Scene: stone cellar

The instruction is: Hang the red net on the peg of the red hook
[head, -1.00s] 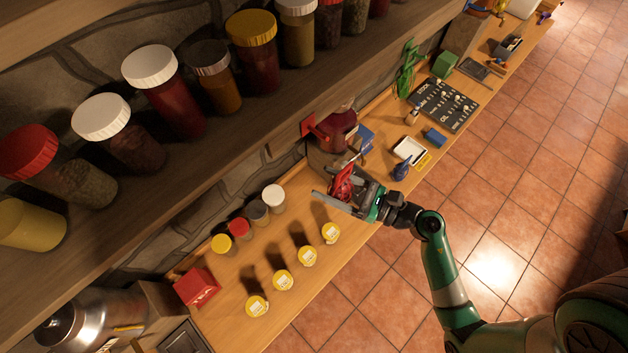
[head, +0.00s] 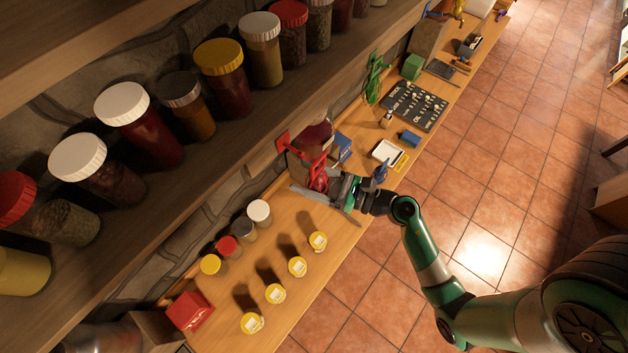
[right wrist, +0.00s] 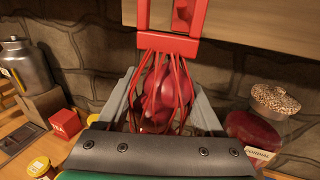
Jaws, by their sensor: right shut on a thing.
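The red net (head: 318,178) holds round dark-red things and hangs from a stiff red loop; it also shows in the right wrist view (right wrist: 160,95). My right gripper (head: 322,190) is shut on the net, its fingers on either side of it in the right wrist view (right wrist: 162,90). The red hook (head: 283,141) is fixed to wood just above and left of the net in the head view. In the right wrist view the hook (right wrist: 183,14) shows through the loop's opening. The loop's top is cut off there, so I cannot tell whether it is around the peg. My left gripper is out of view.
A dark-red jar (head: 317,135) stands close behind the net, and a shelf of jars (head: 190,105) overhangs the left. Small jars, yellow-lidded pots (head: 275,293) and a red box (head: 190,310) stand on the counter. A white tray (head: 387,151) lies to the right.

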